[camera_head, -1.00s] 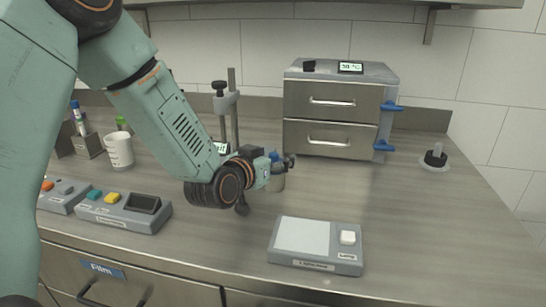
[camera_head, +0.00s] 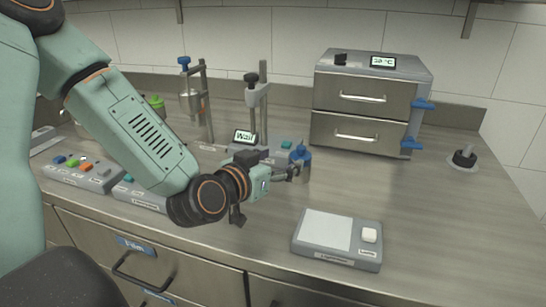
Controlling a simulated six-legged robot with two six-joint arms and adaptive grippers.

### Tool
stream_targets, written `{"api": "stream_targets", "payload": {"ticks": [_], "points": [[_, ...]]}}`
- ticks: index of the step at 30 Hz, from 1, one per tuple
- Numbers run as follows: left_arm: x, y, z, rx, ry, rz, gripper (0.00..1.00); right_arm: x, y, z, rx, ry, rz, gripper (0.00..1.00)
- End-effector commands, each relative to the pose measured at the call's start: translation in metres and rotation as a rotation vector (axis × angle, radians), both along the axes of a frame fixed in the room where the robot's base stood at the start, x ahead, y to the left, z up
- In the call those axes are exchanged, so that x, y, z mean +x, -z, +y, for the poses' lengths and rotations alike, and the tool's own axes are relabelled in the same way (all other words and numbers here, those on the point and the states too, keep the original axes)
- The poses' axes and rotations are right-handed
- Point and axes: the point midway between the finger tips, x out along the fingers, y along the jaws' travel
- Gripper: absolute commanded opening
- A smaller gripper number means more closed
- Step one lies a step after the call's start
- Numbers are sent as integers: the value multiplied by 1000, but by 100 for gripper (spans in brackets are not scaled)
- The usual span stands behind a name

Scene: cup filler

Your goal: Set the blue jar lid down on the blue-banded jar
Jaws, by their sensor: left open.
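The blue jar lid (camera_head: 300,150) has a small knob and sits on top of a small greyish jar (camera_head: 303,175) on the counter, right of the gripper. The lid looks level. Any blue band on the jar cannot be told apart from the lid at this size. My left gripper (camera_head: 291,172) is open, at the jar's left side, with its fingers pointing right towards it. Whether a fingertip touches the jar or lid is unclear. My right gripper is not in view.
Behind the jar stand a device with a "Wait" display (camera_head: 245,137) and a post stand (camera_head: 257,100). A flat panel with a white button (camera_head: 338,238) lies in front. A two-drawer steel unit (camera_head: 365,103) stands behind right.

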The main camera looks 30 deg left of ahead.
Motion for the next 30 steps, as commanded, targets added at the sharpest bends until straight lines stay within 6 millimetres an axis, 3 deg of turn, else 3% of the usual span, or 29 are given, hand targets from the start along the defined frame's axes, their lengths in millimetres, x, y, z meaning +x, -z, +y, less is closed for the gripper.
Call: {"api": "stream_targets", "payload": {"ticks": [9,30], "points": [[-17,-5,0,-1,-1,-2,70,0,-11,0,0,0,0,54],[-19,-9,0,0,0,-1,70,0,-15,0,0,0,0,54]]}}
